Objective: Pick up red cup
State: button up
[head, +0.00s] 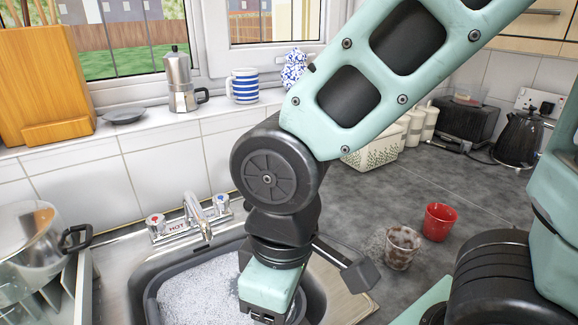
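The red cup (438,222) stands upright on the dark grey worktop, right of the sink. A speckled, dirty-looking brown and white cup (402,247) stands just left of it and nearer to me. My arm reaches down over the sink from the upper right, and its wrist is above the soapy water, left of both cups. My gripper's fingers are hidden below the wrist and the picture edge, so I cannot see whether they are open or shut.
A steel pot (30,240) is at the left. A green-white basket (372,155), a toaster (465,120) and a black kettle (519,138) stand at the back. The worktop behind the red cup is clear.

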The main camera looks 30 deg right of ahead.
aim_at(438, 223)
jog(key=k+l+z, duration=0.1)
jog(key=k+z, duration=0.25)
jog(key=k+l+z, duration=0.1)
jog(key=z, duration=0.2)
